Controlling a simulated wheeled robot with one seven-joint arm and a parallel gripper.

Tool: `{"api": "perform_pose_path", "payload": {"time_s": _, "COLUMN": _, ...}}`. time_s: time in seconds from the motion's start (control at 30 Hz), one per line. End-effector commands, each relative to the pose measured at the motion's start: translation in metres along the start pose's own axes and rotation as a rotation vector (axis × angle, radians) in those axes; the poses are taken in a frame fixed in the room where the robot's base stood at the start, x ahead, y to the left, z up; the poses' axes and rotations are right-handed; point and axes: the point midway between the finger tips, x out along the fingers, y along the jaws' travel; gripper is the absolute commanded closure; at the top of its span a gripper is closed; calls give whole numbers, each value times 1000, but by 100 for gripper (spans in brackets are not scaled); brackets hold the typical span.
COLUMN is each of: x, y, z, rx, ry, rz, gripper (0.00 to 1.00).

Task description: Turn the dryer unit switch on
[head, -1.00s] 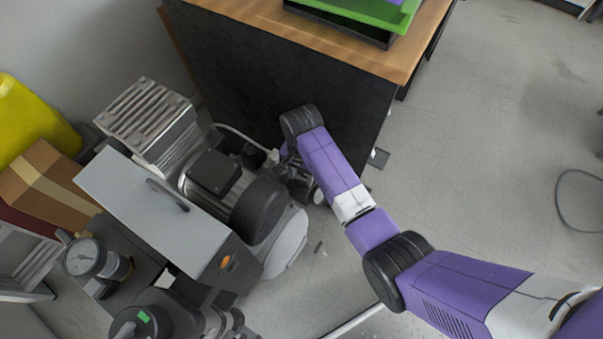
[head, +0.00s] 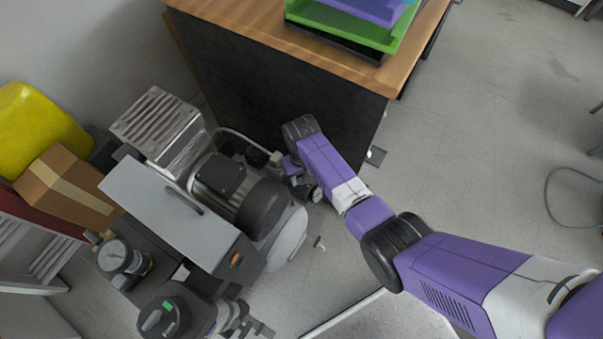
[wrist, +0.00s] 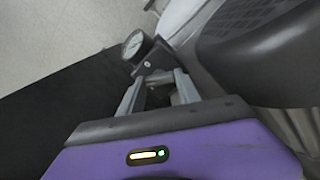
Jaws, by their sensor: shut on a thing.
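The compressor set stands on the floor at left in the head view. Its grey box with a handle (head: 172,215) has a small orange element (head: 237,260) on its dark end face, which looks like a switch; its position is too small to read. My gripper (wrist: 158,80) is away from it, low on the far side of the motor (head: 262,205), by the dark desk panel. In the wrist view its two fingers close on a dark fitting (wrist: 154,74) just below a round pressure gauge (wrist: 135,44). The gauge also shows in the head view (head: 316,195). My arm partly hides this spot.
A black round cap with a green label (head: 163,314) and another gauge (head: 114,257) stand at the near left. The wooden desk (head: 240,43) with trays (head: 345,35) rises close behind my gripper. Open floor (head: 480,170) lies to the right.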

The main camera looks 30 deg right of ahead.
Motion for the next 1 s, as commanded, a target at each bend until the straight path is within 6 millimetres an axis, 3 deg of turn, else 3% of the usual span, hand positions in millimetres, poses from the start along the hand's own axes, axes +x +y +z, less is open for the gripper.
{"api": "perform_pose_path", "payload": {"time_s": 0.5, "x": -2, "y": 0, "z": 0, "rx": -436, "ry": 0, "rz": 0, "gripper": 100}}
{"api": "perform_pose_path", "payload": {"time_s": 1.0, "x": 0, "y": 0, "z": 0, "rx": -603, "ry": 0, "rz": -1, "gripper": 100}}
